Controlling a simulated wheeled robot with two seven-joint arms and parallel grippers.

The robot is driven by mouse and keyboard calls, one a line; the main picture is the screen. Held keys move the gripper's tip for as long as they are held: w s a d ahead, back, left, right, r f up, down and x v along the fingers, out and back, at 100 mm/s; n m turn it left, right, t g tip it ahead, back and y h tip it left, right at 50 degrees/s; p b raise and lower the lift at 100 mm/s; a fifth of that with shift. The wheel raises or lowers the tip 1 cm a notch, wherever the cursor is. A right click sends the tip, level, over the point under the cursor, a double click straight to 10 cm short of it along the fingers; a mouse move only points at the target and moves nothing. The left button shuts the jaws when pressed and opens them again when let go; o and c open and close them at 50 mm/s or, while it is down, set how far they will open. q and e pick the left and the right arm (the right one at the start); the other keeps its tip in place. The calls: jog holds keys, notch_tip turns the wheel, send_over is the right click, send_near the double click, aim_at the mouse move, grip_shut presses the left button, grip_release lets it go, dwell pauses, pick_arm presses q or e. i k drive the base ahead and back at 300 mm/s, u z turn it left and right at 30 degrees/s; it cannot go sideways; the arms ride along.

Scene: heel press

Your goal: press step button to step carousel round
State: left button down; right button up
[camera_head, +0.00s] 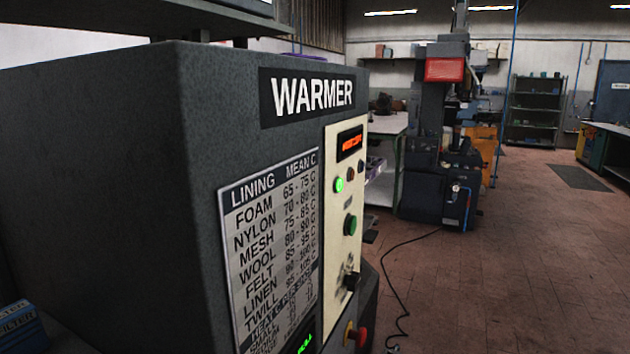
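A dark grey machine marked WARMER (100,150) fills the left of the head view. Its cream control panel (335,240) faces right and is seen at a steep angle. The panel has a lit red display (350,142), a bright green lamp (338,184), a green button (350,225) and a black knob (351,281). A red button (357,336) sits low at the machine's edge. No label reading STEP can be made out, and I cannot tell which button is the step button. No carousel is recognizable. Neither of my grippers is in view.
A lining temperature chart (270,240) is on the machine's front. A blue FILTER box (20,325) lies at lower left. A black cable (395,285) runs over the floor to a dark machine (440,180) behind. Tiled floor (530,260) is open at right.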

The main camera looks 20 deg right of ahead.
aim_at(352, 226)
jog(key=k, duration=0.5)
jog(key=z, duration=2.1)
jog(key=i, duration=3.85)
jog(key=u, duration=3.45)
jog(key=i, duration=0.5)
jog(key=u, duration=1.3)
